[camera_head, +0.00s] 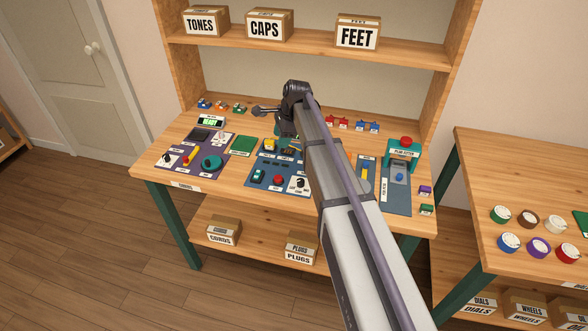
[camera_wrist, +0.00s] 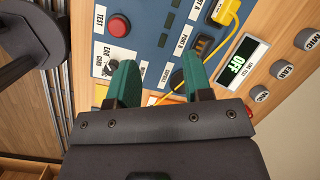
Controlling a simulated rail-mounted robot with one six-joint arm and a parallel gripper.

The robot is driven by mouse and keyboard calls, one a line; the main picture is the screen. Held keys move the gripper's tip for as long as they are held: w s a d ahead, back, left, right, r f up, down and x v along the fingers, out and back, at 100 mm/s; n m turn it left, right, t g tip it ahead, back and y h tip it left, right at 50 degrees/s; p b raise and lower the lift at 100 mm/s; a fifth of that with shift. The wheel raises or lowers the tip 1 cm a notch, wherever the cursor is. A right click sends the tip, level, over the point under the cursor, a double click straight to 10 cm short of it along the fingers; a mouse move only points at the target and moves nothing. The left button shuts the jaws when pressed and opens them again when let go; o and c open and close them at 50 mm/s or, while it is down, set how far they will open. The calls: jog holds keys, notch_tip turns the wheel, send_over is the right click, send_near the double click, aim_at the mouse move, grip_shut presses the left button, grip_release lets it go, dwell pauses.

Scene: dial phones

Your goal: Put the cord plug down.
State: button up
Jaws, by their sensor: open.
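My gripper (camera_wrist: 160,85) is open in the wrist view, its two green fingers spread apart over the blue test panel (camera_wrist: 150,45). A yellow plug (camera_wrist: 226,12) sits at PORT A, up and to the right of the fingers. Its thin yellow cord (camera_wrist: 207,60) runs down and left behind the right finger into the gap between the fingers. The cord's other end is hidden or too small to tell. In the head view my gripper (camera_head: 281,131) is low over the back of the panel, with small yellow pieces (camera_head: 270,145) just below it.
A red TEST button (camera_wrist: 117,26), an OFF display (camera_wrist: 237,64) and grey knobs (camera_wrist: 285,70) surround the fingers. On the bench, a phone-parts mat (camera_head: 187,170) lies left and a green press (camera_head: 402,155) stands right. The FEET, CAPS and TONES boxes (camera_head: 268,25) are on the shelf above.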

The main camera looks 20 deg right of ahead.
jog(key=s+a+n+g+h, duration=0.1)
jog(key=s+a+n+h, duration=0.1)
jog(key=s+n, duration=1.6)
jog(key=s+h, duration=0.1)
jog(key=s, duration=1.1)
jog(key=shift+s+f+g, duration=0.2)
jog(key=shift+f+g, duration=0.1)
